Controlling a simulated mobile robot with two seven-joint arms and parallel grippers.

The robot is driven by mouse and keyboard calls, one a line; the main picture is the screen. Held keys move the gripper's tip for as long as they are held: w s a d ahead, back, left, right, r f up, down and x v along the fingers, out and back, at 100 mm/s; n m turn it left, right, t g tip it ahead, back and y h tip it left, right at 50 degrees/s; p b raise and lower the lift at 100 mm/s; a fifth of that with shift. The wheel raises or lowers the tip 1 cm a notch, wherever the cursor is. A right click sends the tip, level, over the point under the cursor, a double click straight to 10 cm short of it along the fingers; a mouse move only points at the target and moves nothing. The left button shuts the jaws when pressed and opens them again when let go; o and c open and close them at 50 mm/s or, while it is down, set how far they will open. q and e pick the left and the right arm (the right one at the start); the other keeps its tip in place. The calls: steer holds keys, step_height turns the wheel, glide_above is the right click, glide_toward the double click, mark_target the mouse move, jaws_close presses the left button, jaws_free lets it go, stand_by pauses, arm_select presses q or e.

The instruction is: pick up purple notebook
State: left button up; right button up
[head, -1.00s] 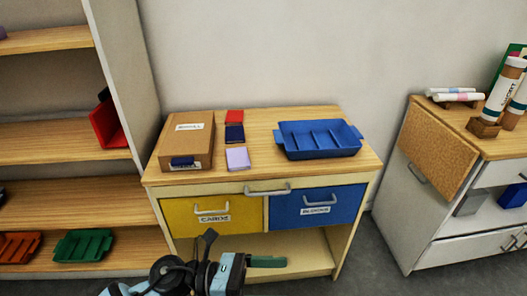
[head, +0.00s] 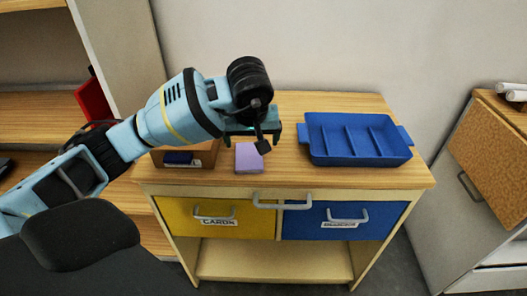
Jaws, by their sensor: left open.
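The purple notebook (head: 249,160) lies flat near the front middle of the wooden cabinet top (head: 330,183). My left gripper (head: 253,137) hangs over the notebook's far side with its jaws open and nothing seen between them. Its arm comes in from the left and covers most of the cardboard box and the spots where the red and dark blue notebooks lay. I cannot tell from this view how high the fingers are above the notebook. My right gripper is not in view.
A blue divided tray (head: 357,159) stands to the right of the notebook. A box with a dark blue item (head: 178,157) in its front is left of it. Below are a yellow drawer (head: 180,222) and a blue drawer (head: 375,222). The top's front right is clear.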

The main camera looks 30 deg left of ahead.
mark_target(249, 155)
arm_select(q)
steer(key=shift+s+r, duration=0.1)
steer(key=shift+f, duration=0.25)
steer(key=shift+a+x, duration=0.15)
steer(key=shift+x, duration=1.65)
steer(key=shift+a+x, duration=0.2)
steer(key=shift+x, duration=1.65)
steer(key=shift+s, duration=0.15)
steer(key=shift+c, duration=0.4)
steer(key=shift+r, duration=0.1)
steer(key=c, duration=1)
steer(key=shift+r, duration=0.1)
